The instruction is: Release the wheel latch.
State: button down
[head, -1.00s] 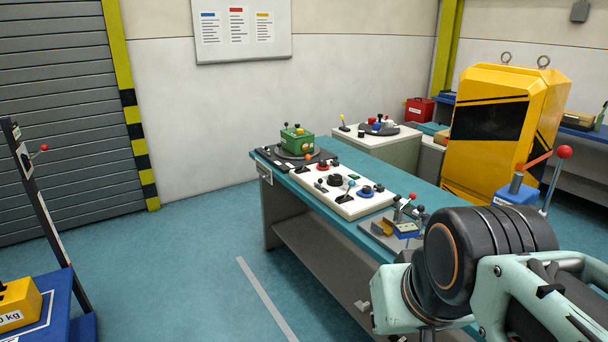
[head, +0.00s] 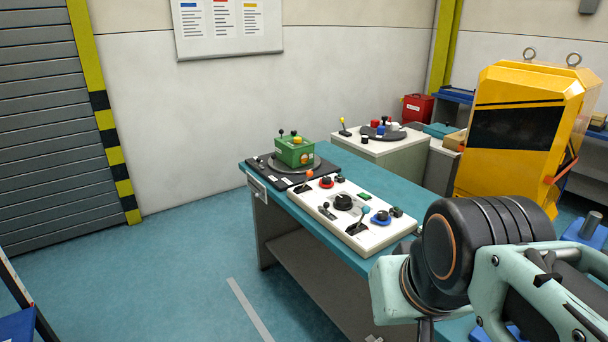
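No part in view is clearly marked as the wheel latch. A white control panel (head: 362,236) lies on the teal workbench (head: 393,178), with a round black knob (head: 343,202), a red button, a blue-based control and small levers. Behind it, a green box (head: 295,151) with small levers on top and an orange round part on its side sits on a grey disc (head: 316,165) on a black base plate. My arm (head: 470,250) fills the lower right and hides the bench's near end. My gripper is out of view.
A yellow machine (head: 525,125) stands at the right. A grey cabinet (head: 385,150) with a dark disc of coloured knobs stands behind the bench. A shutter door (head: 40,110) is at the left.

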aim_at(326, 204)
jog(key=i+j, duration=0.15)
jog(key=i, duration=0.35)
jog(key=i+j+z, duration=0.1)
jog(key=i, duration=0.4)
jog(key=i+j, duration=0.25)
jog(key=i, duration=0.25)
jog(key=i+j, duration=0.2)
jog(key=i, duration=0.25)
jog(key=i+j+z, duration=0.1)
jog(key=i, duration=0.4)
jog(key=k+j+z, duration=0.2)
jog(key=k+j, duration=0.15)
jog(key=i+l+u, duration=0.2)
jog(key=i+l, duration=0.05)
jog(key=i, duration=0.1)
